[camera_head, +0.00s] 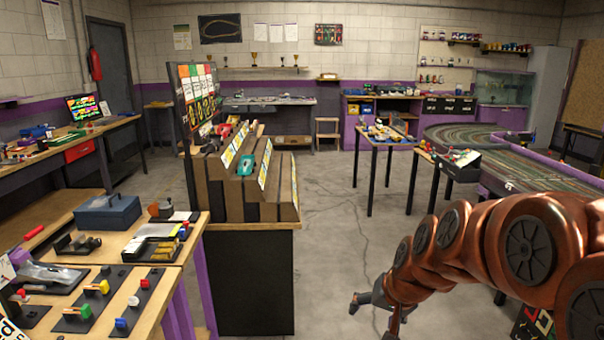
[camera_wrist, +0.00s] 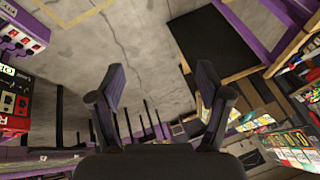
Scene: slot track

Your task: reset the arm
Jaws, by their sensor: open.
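My arm, copper-coloured and segmented, reaches in from the right edge in the head view and bends down toward the floor. My gripper (camera_head: 375,303) hangs at its end, low over the concrete floor at the lower middle. In the wrist view my gripper (camera_wrist: 160,85) has its two dark fingers spread well apart. Nothing is between them; grey floor shows in the gap.
A stepped wooden display stand (camera_head: 230,185) sits on a black cabinet left of my gripper. A workbench (camera_head: 160,290) with a blue toolbox (camera_head: 108,211) is nearer left. The slot track table (camera_head: 545,170) is at right. Open floor (camera_head: 330,215) lies between.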

